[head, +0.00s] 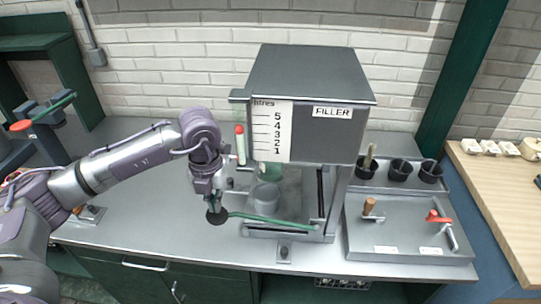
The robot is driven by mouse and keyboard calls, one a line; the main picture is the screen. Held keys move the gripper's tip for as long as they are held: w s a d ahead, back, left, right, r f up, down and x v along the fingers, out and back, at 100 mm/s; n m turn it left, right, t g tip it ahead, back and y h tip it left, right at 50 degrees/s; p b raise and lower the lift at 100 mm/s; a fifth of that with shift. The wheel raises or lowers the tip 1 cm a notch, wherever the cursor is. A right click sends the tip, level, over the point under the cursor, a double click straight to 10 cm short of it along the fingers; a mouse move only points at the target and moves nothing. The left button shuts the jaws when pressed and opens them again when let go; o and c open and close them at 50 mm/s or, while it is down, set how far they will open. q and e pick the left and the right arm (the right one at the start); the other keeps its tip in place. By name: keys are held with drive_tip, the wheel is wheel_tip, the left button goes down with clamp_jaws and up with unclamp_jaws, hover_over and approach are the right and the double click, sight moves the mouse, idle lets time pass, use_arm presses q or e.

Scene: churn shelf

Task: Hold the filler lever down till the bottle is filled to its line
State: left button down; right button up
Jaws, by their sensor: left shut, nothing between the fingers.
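The filler (315,75) is a dark grey box with a white litre scale (271,130) on its front. Beneath it stands a pale, greenish see-through bottle (266,196), partly shaded by the box. Its fill line and liquid level are too small to tell. A green lever (270,219) runs low across the filler's front, with a dark round end at its left. My left gripper (216,207) is shut and empty, pointing down at that dark end. It appears to touch it, but I cannot tell for sure. My right gripper is not in view.
A narrow tube with a red top (240,143) stands beside the scale. To the right, several black cups (398,170) stand behind a grey panel (380,232) with an orange-brown handle and a red handle. A wooden counter (505,205) lies at far right. The bench front is mostly clear.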

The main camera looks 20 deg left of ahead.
sight(216, 215)
use_arm(q)
drive_tip(key=shift+f, duration=0.15)
drive_tip(key=shift+f+b, duration=1.65)
drive_tip(key=shift+f, duration=0.1)
drive_tip(key=shift+a+f+b, duration=0.15)
drive_tip(key=shift+f+b, duration=0.55)
drive_tip(key=shift+b, duration=0.1)
drive_tip(key=shift+s+f, duration=0.1)
drive_tip(key=shift+a+f+b, duration=0.15)
drive_tip(key=shift+f+b, duration=0.55)
drive_tip(key=shift+b, duration=0.1)
drive_tip(key=shift+f, duration=0.1)
